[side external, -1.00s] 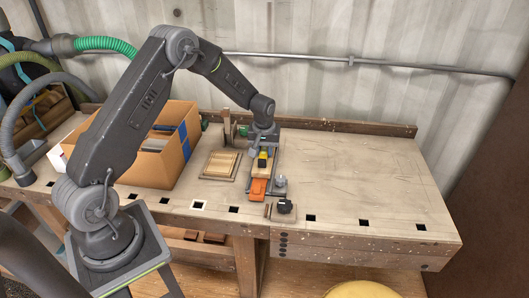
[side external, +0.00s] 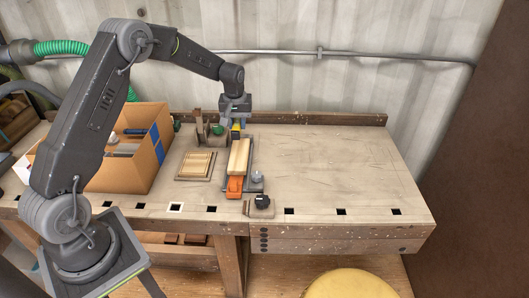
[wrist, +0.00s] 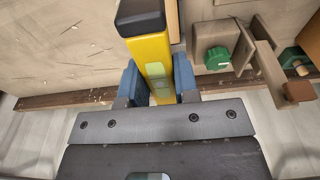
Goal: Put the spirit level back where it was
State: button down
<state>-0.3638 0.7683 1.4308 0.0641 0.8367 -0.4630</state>
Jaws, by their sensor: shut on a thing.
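The spirit level (wrist: 150,55) is yellow with a black end cap and a greenish vial window in the wrist view. My gripper (wrist: 158,88) is shut on it, with blue finger pads on both sides. In the side external view my gripper (side external: 236,117) points down at the back of the bench, behind a pale wooden block. The spirit level (side external: 236,130) shows there only as a small yellow and dark piece below the fingers. I cannot tell whether it touches the bench.
The pale wooden block (side external: 238,157) lies in a grey clamp with an orange end (side external: 235,187). A framed panel (side external: 195,165) and an open cardboard box (side external: 160,146) stand left. A wooden stand with a green knob (wrist: 216,58) is close beside the level. The right bench top (side external: 320,165) is clear.

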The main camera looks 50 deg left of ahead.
send_over(272, 158)
jog(key=f, duration=0.7)
jog(key=shift+s, duration=0.2)
jog(key=shift+d+f, duration=0.15)
jog(key=shift+f, duration=1.9)
jog(key=shift+f, duration=0.15)
jog(key=c, duration=0.9)
grip_release()
jog(key=shift+o, duration=0.2)
